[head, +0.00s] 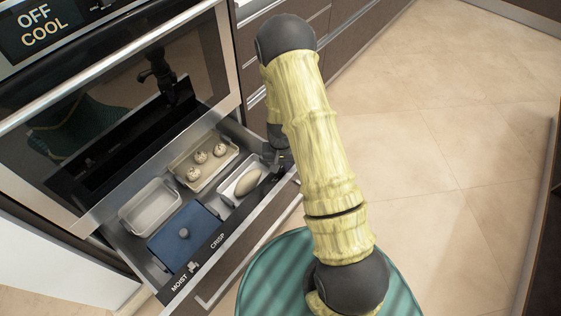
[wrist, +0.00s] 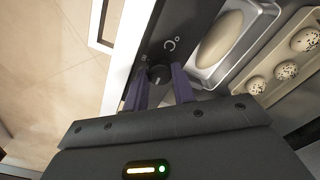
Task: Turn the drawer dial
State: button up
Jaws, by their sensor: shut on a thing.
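The drawer dial (wrist: 159,75) is a small dark round knob on the drawer's black front strip, beside a "C°" mark in the wrist view. My gripper (wrist: 160,80) has its two purple-grey fingers on either side of the dial and is shut on it. In the head view my gripper (head: 275,153) is at the right end of the open drawer (head: 226,249), and it hides the dial there.
The drawer holds an empty tray (head: 150,205), a blue lidded box (head: 184,235), a tray with several speckled round items (head: 207,160) and a tray with a pale oblong item (head: 247,181). A slider (head: 193,267) sits between MOIST and CRISP. An oven (head: 120,90) stands above; open floor lies right.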

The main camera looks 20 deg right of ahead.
jog(key=shift+d+r+m+p, duration=0.1)
jog(key=shift+m+p, duration=0.3)
jog(key=shift+m, duration=0.4)
jog(key=shift+w, duration=0.1)
jog(key=o, duration=0.7)
jog(key=shift+d, duration=0.1)
